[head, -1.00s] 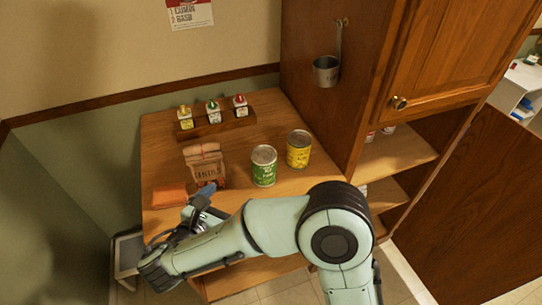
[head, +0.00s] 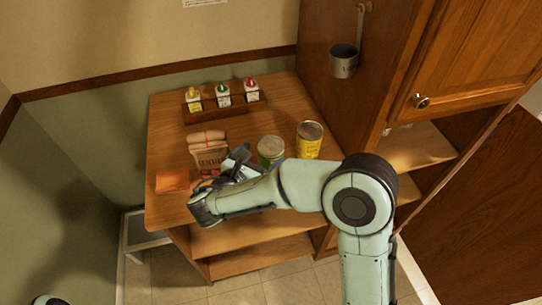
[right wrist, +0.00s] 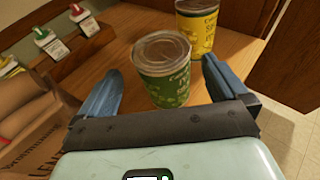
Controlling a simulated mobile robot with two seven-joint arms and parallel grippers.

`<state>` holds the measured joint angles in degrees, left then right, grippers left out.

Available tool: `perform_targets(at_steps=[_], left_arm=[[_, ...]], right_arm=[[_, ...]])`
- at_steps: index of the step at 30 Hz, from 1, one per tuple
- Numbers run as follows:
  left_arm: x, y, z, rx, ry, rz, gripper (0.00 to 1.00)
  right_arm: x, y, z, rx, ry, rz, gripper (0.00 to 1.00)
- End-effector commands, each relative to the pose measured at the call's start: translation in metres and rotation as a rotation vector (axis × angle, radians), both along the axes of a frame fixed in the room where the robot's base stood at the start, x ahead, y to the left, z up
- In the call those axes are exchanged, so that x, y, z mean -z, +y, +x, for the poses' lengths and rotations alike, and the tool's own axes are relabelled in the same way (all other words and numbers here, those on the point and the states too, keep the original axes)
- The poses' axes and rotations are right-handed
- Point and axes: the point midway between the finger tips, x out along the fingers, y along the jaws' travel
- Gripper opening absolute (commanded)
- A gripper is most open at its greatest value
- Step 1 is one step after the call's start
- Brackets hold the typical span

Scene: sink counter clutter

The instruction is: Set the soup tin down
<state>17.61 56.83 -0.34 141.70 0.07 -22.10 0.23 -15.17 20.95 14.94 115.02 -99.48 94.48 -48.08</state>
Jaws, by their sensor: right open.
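A green tin (head: 271,150) stands upright on the wooden counter, its lower part hidden by my arm in the head view. A yellow tin (head: 309,140) stands behind and to its right. I cannot read for sure which label says soup. My right gripper (head: 238,165) is open and empty, just left of the green tin. In the right wrist view the green tin (right wrist: 162,72) stands ahead between the two blue fingers, with gaps on both sides. The yellow tin (right wrist: 199,24) shows beyond it. My left gripper is out of view.
A brown paper bag (head: 208,150) and an orange packet (head: 172,181) lie left of the gripper. A wooden rack (head: 224,106) of small bottles stands at the back. A wooden cabinet (head: 375,75) with a hanging metal cup (head: 344,62) rises at the right.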

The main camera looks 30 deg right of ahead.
Motion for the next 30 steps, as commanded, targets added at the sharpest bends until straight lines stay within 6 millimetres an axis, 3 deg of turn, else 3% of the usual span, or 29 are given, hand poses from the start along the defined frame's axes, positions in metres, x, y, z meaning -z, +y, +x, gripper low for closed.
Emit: perform_targets(at_steps=[12,21,27,29,30], left_arm=[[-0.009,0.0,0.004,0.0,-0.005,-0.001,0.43],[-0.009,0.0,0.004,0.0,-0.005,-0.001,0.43],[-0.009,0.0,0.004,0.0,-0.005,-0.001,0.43],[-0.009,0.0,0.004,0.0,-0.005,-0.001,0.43],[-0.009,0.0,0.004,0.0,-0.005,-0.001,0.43]], right_arm=[[0.01,-0.043,0.023,0.001,0.001,0.001,1.0],[0.012,-0.046,0.025,-0.001,-0.001,0.002,1.0],[0.012,-0.046,0.025,-0.001,-0.001,0.002,0.35],[0.01,-0.046,0.026,0.0,-0.004,0.0,0.23],[0.01,-0.046,0.025,0.0,-0.004,0.0,0.23]])
